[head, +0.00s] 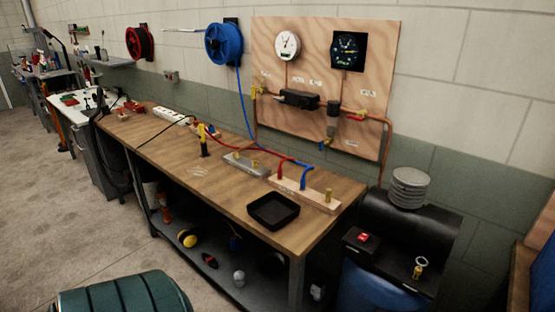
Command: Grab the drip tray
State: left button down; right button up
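The drip tray, a shallow black square tray (273,224), sits on the wooden workbench near its front right edge. It looks empty. Neither of my grippers shows in the head view, so I cannot see whether they are open or shut.
The workbench (232,201) runs along the wall. Behind the tray lies a wooden block (318,197) with red and blue hoses and brass fittings. A grey block (246,164) is to its left. A green ribbed object (122,296) stands in front. A black tank (425,235) is at the right.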

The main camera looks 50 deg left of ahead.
aim_at(273, 210)
jog(key=u, duration=1.7)
